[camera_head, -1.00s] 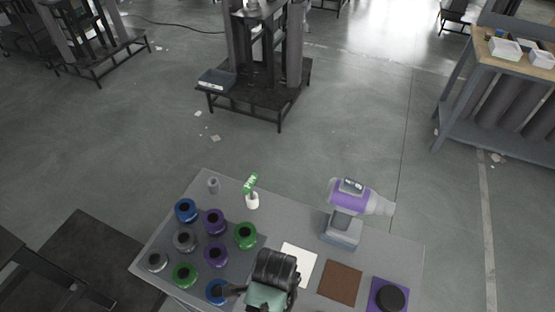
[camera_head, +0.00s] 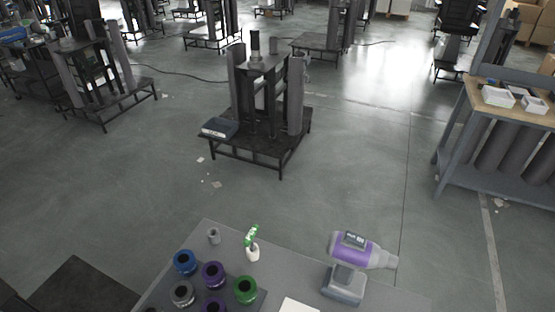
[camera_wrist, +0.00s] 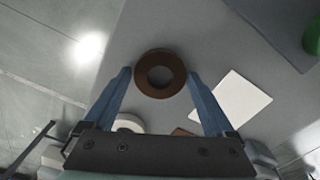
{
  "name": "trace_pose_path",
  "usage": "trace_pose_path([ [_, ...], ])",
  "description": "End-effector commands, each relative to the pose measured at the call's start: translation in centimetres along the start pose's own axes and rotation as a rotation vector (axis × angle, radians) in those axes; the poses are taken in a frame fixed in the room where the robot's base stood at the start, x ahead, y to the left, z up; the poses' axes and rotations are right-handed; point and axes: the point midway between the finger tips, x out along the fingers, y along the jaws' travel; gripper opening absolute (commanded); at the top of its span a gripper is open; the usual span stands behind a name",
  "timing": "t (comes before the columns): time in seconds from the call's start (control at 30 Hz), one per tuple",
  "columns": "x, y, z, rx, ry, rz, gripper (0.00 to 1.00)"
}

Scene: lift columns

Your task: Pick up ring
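A brown ring (camera_wrist: 160,73) with a round hole is between the two blue fingers of my gripper (camera_wrist: 160,76) in the wrist view. The fingertips meet its left and right sides, and it looks held above the grey table. My gripper is out of the head view. Other rings stand on the table in the head view: blue (camera_head: 185,262), purple (camera_head: 213,274), green (camera_head: 245,289) and grey (camera_head: 182,293). The green one also shows at the right edge of the wrist view (camera_wrist: 314,36).
A white square (camera_wrist: 243,98) lies on the table (camera_wrist: 200,30), and part of a brown square (camera_wrist: 183,132) shows behind my gripper.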

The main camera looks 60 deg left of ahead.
Motion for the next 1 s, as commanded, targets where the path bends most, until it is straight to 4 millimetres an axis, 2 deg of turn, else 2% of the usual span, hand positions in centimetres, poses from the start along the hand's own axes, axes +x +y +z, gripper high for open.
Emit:
trace_pose_path([
  [0.03,0.0,0.0,0.0,0.0,0.0,0.0,0.78],
  [0.3,0.0,0.0,0.0,0.0,0.0,0.0,0.3],
  [0.4,-0.1,0.0,0.0,0.0,0.0,0.0,0.15],
  [0.6,-0.1,0.0,0.0,0.0,0.0,-0.001,0.15],
  [0.73,-1.0,-0.1,0.0,0.0,0.001,-0.003,0.15],
  [1.0,-5.7,-0.1,-0.1,0.001,0.002,-0.006,0.15],
])
